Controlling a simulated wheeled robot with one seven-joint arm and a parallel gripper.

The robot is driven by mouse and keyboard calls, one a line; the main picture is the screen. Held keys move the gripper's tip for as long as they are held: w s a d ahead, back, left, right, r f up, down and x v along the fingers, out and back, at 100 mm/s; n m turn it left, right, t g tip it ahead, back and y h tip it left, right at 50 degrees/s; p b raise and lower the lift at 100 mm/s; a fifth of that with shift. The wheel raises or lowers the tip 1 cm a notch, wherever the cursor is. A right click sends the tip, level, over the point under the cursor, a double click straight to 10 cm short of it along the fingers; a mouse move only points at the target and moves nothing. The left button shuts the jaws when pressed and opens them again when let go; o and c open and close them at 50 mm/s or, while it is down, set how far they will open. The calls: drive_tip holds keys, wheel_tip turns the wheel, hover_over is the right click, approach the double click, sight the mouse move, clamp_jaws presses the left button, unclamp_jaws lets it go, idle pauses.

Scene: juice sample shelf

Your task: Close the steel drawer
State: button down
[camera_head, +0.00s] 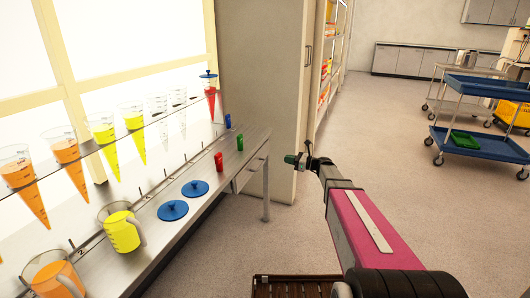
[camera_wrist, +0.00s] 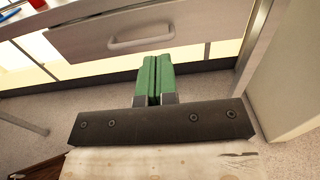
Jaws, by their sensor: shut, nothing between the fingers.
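The steel drawer (camera_wrist: 85,38) is under the table top and fills the upper part of the wrist view. Its pale front has a bar handle (camera_wrist: 141,38) in the middle. In the head view the drawer front (camera_head: 250,168) shows narrowly at the table's right end. I cannot tell exactly how far the drawer stands out. My gripper (camera_wrist: 153,60) is shut and empty, its green fingers pressed together just below the handle in the picture. In the head view my gripper (camera_head: 290,159) is right of the drawer, with a gap in the picture; contact is not visible.
The steel table (camera_head: 235,160) carries blue lids (camera_head: 195,188), red, green and blue small items, and jugs (camera_head: 122,228). A tall cabinet (camera_head: 262,80) stands behind its right end. A table leg (camera_head: 266,190) is near my gripper. Open floor lies right, with blue carts (camera_head: 480,140) farther back.

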sight(259, 153)
drive_tip(key=x, duration=1.4)
drive_tip(key=shift+w+d, duration=0.15)
drive_tip(key=shift+w, duration=0.05)
